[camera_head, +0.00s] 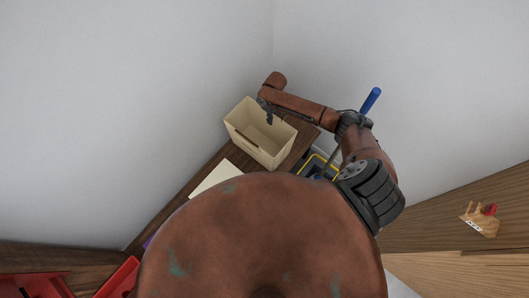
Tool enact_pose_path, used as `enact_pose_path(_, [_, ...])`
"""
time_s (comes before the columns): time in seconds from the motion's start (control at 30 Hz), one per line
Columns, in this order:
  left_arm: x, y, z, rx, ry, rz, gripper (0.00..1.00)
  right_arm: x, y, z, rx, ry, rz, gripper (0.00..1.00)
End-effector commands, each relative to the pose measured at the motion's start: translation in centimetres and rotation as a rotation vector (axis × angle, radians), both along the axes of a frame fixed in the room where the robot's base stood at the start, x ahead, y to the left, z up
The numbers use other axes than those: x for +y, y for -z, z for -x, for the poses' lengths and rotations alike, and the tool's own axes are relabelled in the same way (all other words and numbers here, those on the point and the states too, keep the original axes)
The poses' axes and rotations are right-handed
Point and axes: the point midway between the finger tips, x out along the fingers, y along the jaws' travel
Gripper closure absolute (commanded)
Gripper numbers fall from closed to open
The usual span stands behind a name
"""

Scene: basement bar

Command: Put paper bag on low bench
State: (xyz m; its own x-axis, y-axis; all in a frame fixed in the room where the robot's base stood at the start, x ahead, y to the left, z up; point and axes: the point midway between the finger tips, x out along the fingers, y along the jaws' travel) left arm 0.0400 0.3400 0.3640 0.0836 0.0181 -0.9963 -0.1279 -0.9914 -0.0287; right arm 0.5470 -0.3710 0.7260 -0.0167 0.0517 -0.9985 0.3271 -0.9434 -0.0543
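The paper bag (274,152) is beige and open at the top, with a dark handle slot in its side. It stands on a dark brown wooden surface (185,205) in the corner by the walls, which seems to be the low bench. My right arm reaches over from the right, and its small dark gripper (268,112) is at the bag's opening, by the far rim. Its fingers are too small to tell whether they are shut on the rim. My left gripper is not in view.
A flat cream item (216,177) lies beside the bag. A blue-handled tool (370,101) and a yellow-edged container (318,166) are to the right. A wooden block (480,221) stands at far right. Red objects (35,286) are at bottom left. My rust-brown body part hides the lower middle.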

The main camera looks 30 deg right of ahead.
Motion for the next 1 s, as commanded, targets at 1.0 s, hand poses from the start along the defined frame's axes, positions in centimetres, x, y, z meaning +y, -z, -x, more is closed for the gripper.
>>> enact_pose_path(1.0, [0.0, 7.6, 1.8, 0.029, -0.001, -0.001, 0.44, -1.9, 9.6, 0.9, 0.003, -0.002, -0.002, 1.00])
